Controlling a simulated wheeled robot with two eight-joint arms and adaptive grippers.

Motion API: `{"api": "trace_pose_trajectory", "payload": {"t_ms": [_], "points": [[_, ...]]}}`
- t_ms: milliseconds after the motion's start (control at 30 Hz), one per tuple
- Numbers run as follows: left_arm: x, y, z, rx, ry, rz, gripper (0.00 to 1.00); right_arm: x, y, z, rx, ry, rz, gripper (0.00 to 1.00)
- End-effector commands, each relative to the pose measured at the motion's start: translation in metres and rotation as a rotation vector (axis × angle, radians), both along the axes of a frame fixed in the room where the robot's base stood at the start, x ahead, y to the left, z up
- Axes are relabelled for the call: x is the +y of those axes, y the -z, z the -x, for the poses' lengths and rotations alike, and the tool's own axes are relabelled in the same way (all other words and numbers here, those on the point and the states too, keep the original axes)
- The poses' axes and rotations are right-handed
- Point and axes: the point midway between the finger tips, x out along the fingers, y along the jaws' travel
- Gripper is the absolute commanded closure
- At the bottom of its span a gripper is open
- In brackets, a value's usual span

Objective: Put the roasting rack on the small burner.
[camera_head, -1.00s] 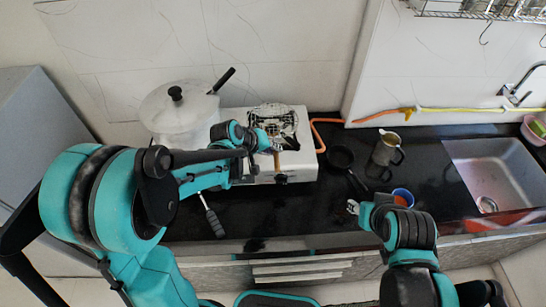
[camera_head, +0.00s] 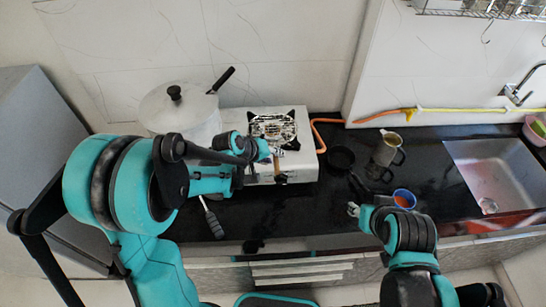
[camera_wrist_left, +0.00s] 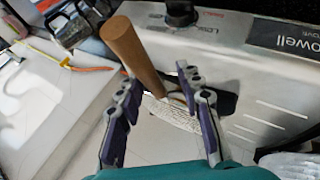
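The roasting rack (camera_head: 272,125) is a round wire mesh with a wooden handle. It lies over the small burner at the right of the white stove (camera_head: 302,165), its handle pointing to the front; the burner beneath is mostly hidden. In the left wrist view the wooden handle (camera_wrist_left: 132,47) stands between the fingers of my left gripper (camera_wrist_left: 157,80), with gaps on both sides. The left gripper (camera_head: 268,150) is open, close to the handle. My right gripper (camera_head: 353,208) looks open and empty over the counter's front, small in view.
A large white lidded pot (camera_head: 185,112) stands on the stove's left side. Right of the stove are a small black pan (camera_head: 341,157), a metal jug (camera_head: 386,150) and a blue cup (camera_head: 404,198). A dark-handled utensil (camera_head: 212,220) lies in front. The sink (camera_head: 500,175) is far right.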

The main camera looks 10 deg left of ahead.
Motion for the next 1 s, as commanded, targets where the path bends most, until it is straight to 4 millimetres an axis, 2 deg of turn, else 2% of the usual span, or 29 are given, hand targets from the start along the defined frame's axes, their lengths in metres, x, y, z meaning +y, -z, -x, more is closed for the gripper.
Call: {"api": "trace_pose_trajectory", "payload": {"t_ms": [233, 500, 700, 867, 1000], "points": [[0.006, -0.014, 0.006, 0.000, -0.002, -0.001, 0.64, 0.000, -0.007, 0.000, 0.000, 0.000, 0.000, 0.60], [0.029, -0.061, 0.036, 0.000, -0.002, 0.000, 0.64, 0.000, -0.022, 0.000, 0.000, 0.000, 0.000, 0.60], [0.043, -0.087, 0.053, 0.000, -0.002, 0.001, 0.64, 0.000, -0.030, 0.000, 0.000, 0.000, 0.000, 0.60], [0.047, -0.096, 0.061, -0.001, 0.001, -0.006, 0.64, 0.000, -0.032, 0.000, 0.000, 0.000, 0.000, 0.60], [0.050, -0.106, 0.077, -0.013, 0.016, -0.060, 0.64, 0.000, -0.031, 0.000, 0.000, 0.000, 0.000, 0.60]]}}
